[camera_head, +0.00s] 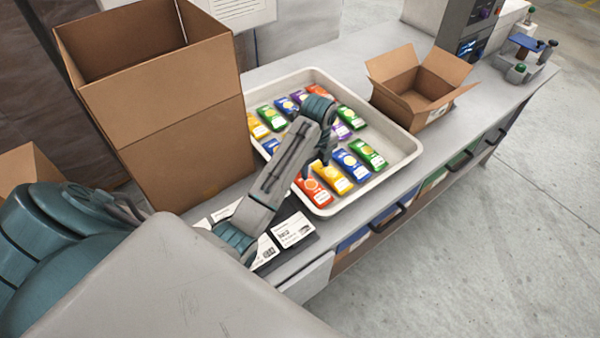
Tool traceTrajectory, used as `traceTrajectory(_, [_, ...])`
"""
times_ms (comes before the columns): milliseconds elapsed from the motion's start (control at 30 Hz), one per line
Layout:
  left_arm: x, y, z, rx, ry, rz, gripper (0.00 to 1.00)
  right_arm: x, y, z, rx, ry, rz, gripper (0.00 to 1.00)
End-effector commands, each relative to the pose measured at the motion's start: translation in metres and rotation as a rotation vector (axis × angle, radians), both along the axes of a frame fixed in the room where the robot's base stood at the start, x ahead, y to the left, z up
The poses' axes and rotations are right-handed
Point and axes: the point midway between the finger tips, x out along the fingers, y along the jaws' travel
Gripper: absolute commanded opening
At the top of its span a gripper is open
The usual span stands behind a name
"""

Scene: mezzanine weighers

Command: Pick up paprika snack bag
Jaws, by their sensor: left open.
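Several snack bags in green, blue, yellow, purple and red-orange lie in rows in a white tray (399,150). Their lettering is too small to read, so I cannot tell for sure which is paprika. A red-orange bag (314,190) lies at the tray's front left corner, beside a yellow bag (333,177). Another red-orange bag (320,91) lies at the back. My left gripper (316,170) is open and points down over the tray, just above the front row near the red-orange bag. My arm hides some bags. My right gripper is not in view.
A tall open cardboard box (180,140) stands left of the tray. A smaller open box (432,116) stands to its right. Printed cards (293,230) lie at the bench's front edge. Drawers with dark handles (388,218) are below.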

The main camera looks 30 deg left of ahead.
Motion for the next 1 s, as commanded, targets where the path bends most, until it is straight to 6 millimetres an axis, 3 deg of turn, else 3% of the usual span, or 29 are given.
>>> traceTrajectory(100, [0.001,-0.001,-0.009,-0.002,0.003,-0.006,0.6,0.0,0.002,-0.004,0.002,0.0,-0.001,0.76])
traceTrajectory(233, [0.0,-0.001,-0.031,-0.001,0.003,-0.006,0.6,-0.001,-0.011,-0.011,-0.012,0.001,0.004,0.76])
traceTrajectory(500, [0.0,-0.001,-0.055,-0.002,0.002,-0.006,0.6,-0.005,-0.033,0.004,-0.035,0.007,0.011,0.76])
traceTrajectory(767, [-0.003,-0.006,-0.082,-0.001,0.006,-0.005,0.6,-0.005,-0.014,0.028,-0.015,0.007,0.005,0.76])
traceTrajectory(1000, [-0.002,-0.006,-0.106,-0.001,0.001,-0.005,0.6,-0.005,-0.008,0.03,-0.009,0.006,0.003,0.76])
